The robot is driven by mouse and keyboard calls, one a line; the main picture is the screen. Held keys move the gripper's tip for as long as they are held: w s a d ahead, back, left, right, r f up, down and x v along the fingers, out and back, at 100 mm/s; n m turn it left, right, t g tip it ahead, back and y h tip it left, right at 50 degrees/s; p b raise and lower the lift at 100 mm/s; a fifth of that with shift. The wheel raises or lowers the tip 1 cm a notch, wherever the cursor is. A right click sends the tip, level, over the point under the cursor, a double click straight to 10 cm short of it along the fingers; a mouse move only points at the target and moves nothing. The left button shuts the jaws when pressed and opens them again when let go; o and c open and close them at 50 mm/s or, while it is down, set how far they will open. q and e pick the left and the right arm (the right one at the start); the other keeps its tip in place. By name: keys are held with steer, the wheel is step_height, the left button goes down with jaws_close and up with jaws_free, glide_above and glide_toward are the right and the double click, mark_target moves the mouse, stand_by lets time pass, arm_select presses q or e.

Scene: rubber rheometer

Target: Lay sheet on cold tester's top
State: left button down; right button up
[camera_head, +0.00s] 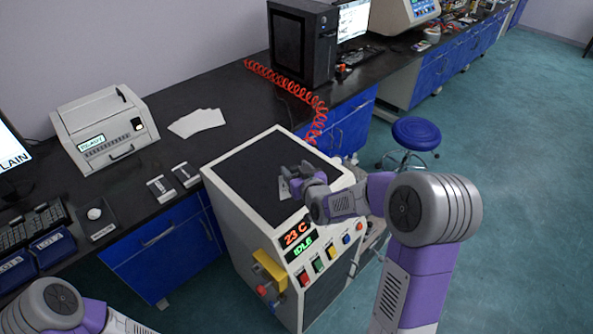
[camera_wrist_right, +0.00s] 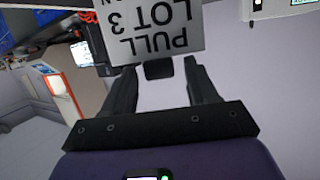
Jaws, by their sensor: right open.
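The tester (camera_head: 222,205) is a cream cabinet with a black top (camera_head: 262,165); its display reads 23 C and IDLE. My right gripper (camera_head: 292,180) is over the right part of that top. A small pale sheet (camera_head: 284,190) shows at its fingertips. The fingers are apart. I cannot tell whether the sheet touches the fingers or the top. My left arm shows at the lower left; its gripper is out of view.
White papers (camera_head: 197,122) lie on the black bench left of the tester, near a cream benchtop instrument (camera_head: 105,130) and two small metal pieces (camera_head: 173,183). A red coiled cable (camera_head: 290,88) runs behind the tester. A blue stool (camera_head: 416,133) stands to the right.

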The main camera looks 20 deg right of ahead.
steer(key=shift+r+p, duration=0.35)
steer(key=shift+p, duration=0.1)
steer(key=b+v, duration=0.1)
steer(key=v, duration=1.1)
steer(key=shift+f, duration=0.1)
